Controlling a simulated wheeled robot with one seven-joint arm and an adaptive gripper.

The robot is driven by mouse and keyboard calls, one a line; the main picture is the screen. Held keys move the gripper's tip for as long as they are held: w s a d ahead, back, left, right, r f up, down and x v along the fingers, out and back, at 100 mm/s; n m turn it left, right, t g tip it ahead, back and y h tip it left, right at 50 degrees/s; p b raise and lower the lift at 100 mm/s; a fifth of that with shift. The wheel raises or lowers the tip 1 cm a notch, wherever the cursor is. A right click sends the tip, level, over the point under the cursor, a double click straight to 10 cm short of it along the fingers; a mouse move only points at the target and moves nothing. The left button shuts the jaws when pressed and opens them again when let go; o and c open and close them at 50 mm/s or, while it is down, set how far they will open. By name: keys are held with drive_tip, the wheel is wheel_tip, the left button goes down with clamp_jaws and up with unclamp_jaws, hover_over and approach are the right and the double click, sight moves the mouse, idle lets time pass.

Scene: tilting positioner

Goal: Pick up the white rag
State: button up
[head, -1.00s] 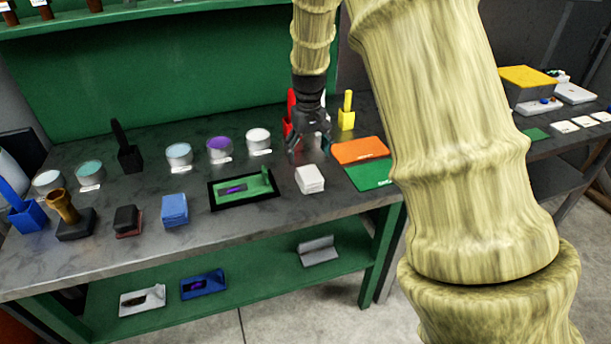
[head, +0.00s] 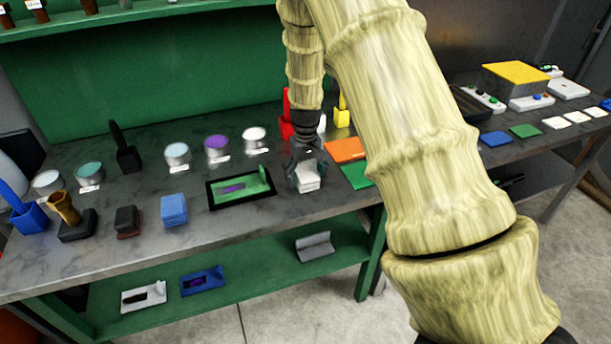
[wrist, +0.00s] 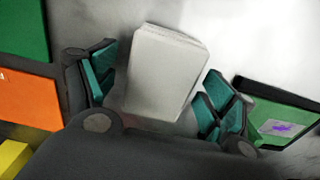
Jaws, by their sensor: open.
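The white rag (head: 308,178) is a small folded stack on the grey bench top, right of the green tray in the head view. In the wrist view the white rag (wrist: 164,72) lies between the two teal-padded fingers. My gripper (head: 305,170) is open and points down at the rag, with its fingers on either side of it. In the wrist view my gripper (wrist: 155,95) shows a small gap by the left finger; the right finger is close to the rag's lower right edge, and I cannot tell if it touches.
The black-rimmed green tray (head: 240,204) stands close on the left. Orange (head: 344,149) and green (head: 356,175) flat pieces lie on the right. A blue folded stack (head: 173,210) and several tins stand further left. Red and yellow holders stand behind my gripper.

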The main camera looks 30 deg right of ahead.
sight(305, 172)
drive_tip(key=shift+f, duration=0.2)
drive_tip(key=c, duration=1.1)
drive_tip(key=shift+r, duration=0.1)
drive_tip(key=shift+r+b, duration=0.5)
drive_tip(key=shift+r, duration=0.25)
drive_tip(key=shift+r+b, duration=0.35)
drive_tip(key=shift+r, duration=0.6)
drive_tip(key=s+a+b, duration=0.1)
drive_tip(key=s+a, duration=0.1)
drive_tip(key=s, duration=0.3)
drive_tip(key=s+a+r+b, duration=0.1)
drive_tip(key=s+a, duration=0.1)
drive_tip(key=s, duration=0.3)
drive_tip(key=s+a+b, duration=0.1)
drive_tip(key=s, duration=0.4)
drive_tip(key=shift+a+r+b, duration=0.25)
drive_tip(key=shift+a+b, duration=0.1)
drive_tip(key=shift+a, duration=0.05)
drive_tip(key=shift+o, duration=1)
drive_tip(key=shift+c, duration=0.5)
